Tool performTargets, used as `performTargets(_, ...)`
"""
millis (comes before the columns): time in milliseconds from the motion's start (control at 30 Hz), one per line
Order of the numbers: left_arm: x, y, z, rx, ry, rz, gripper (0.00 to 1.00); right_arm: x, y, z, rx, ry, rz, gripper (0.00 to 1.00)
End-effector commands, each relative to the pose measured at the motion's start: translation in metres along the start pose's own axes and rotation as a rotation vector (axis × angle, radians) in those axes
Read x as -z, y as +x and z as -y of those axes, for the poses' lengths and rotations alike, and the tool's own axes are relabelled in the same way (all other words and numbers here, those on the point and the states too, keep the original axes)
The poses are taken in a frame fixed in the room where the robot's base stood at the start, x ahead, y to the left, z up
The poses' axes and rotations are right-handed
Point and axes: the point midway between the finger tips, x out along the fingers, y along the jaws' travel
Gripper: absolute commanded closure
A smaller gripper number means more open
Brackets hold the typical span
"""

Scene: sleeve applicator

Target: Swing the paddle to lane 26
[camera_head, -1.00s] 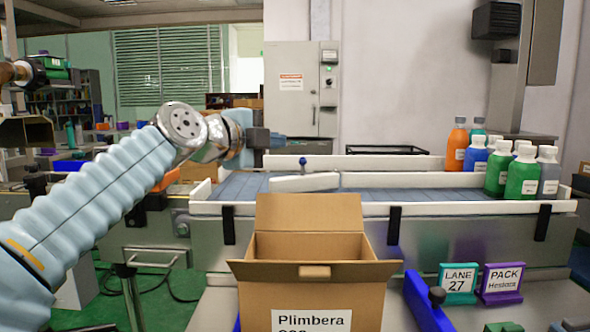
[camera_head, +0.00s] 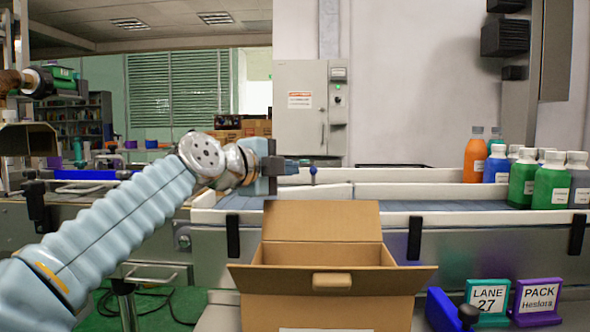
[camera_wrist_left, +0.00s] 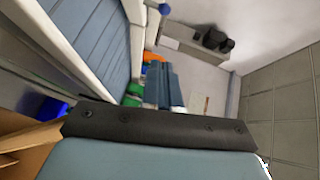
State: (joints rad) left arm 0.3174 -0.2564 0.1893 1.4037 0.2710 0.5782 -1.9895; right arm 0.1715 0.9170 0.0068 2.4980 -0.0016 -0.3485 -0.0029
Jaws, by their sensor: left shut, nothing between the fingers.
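The paddle (camera_head: 312,193) appears to be the short white bar lying over the grey-blue conveyor belt, near a blue-topped post (camera_head: 313,172). Its left part is close behind my left gripper (camera_head: 278,168) in the head view, and I cannot tell whether they touch. The left gripper is shut and empty, above the conveyor's left end. In the left wrist view, its blue-grey fingers (camera_wrist_left: 163,84) lie together. A teal sign (camera_head: 487,298) reads LANE 27; no sign for lane 26 is visible. The right gripper is out of view.
An open cardboard box (camera_head: 330,290) stands before the conveyor. Several bottles (camera_head: 525,180), orange, blue, green and grey, stand at the belt's right end. A purple PACK sign (camera_head: 537,300) is beside the lane sign. White rails (camera_head: 470,190) edge the belt.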

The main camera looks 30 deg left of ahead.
Motion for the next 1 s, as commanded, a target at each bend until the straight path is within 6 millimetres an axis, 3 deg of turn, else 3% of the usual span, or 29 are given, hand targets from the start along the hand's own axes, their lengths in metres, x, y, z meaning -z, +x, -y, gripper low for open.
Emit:
performTargets(433,-0.001,0.091,0.003,-0.003,-0.004,0.000,1.00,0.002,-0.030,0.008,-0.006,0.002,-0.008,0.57)
performTargets(700,-0.026,0.113,0.000,0.000,-0.003,0.001,1.00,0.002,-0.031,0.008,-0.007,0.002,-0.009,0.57)
performTargets(1000,-0.029,0.116,0.000,0.000,0.000,0.001,1.00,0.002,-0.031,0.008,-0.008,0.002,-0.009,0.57)
